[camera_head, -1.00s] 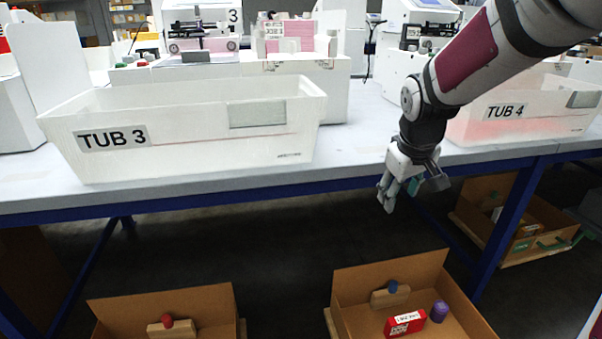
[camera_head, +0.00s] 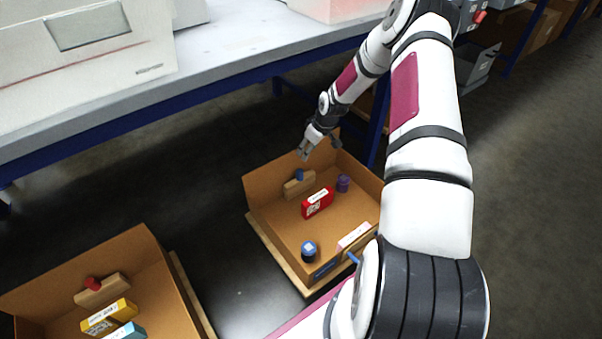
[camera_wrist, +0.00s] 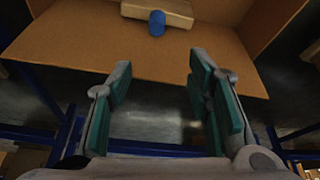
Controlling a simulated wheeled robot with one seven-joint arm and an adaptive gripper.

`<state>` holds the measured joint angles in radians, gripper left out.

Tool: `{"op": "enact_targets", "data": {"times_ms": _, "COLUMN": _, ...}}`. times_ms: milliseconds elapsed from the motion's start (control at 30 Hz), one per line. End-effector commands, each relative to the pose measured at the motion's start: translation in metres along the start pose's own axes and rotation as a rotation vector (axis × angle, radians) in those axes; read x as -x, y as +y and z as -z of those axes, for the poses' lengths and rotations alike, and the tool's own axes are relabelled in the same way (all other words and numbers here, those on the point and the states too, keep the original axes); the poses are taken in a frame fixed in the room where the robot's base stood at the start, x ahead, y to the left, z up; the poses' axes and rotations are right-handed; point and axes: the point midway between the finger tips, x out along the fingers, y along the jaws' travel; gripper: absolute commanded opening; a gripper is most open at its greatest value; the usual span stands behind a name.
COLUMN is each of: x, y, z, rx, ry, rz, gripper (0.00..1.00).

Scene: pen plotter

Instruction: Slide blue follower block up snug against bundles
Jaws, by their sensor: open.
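The blue follower block (camera_head: 299,186) is a wooden block with a blue knob (camera_head: 299,174). It stands near the back wall of the right cardboard box. In the wrist view the follower block (camera_wrist: 172,12) is cut by the top edge, with its blue knob (camera_wrist: 157,23) facing me. My gripper (camera_head: 318,147) is above the box's back wall, apart from the block. In the wrist view my gripper (camera_wrist: 158,72) is open, with nothing between its teal pads. A red carton (camera_head: 317,203) lies in front of the block, with a gap between them. No item is clearly identifiable as a bundle.
The right box (camera_head: 277,222) also holds a purple cylinder (camera_head: 343,184), a dark blue round item (camera_head: 309,251) and a white-topped carton (camera_head: 354,236). A left box (camera_head: 160,267) holds a red-knobbed block (camera_head: 101,289). The table edge (camera_head: 190,103) runs behind the boxes.

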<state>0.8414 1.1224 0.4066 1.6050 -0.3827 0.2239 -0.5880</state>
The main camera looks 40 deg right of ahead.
Motion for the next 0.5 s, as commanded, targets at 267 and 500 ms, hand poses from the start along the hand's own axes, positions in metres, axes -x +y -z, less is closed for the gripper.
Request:
{"op": "enact_targets", "data": {"times_ms": 267, "x": -0.039, "y": 0.007, "z": -0.022, "rx": -0.024, "ry": 0.029, "rz": 0.015, "gripper": 0.46}}
{"op": "enact_targets", "data": {"times_ms": 500, "x": -0.070, "y": 0.006, "z": -0.022, "rx": -0.022, "ry": 0.028, "rz": 0.016, "gripper": 0.46}}
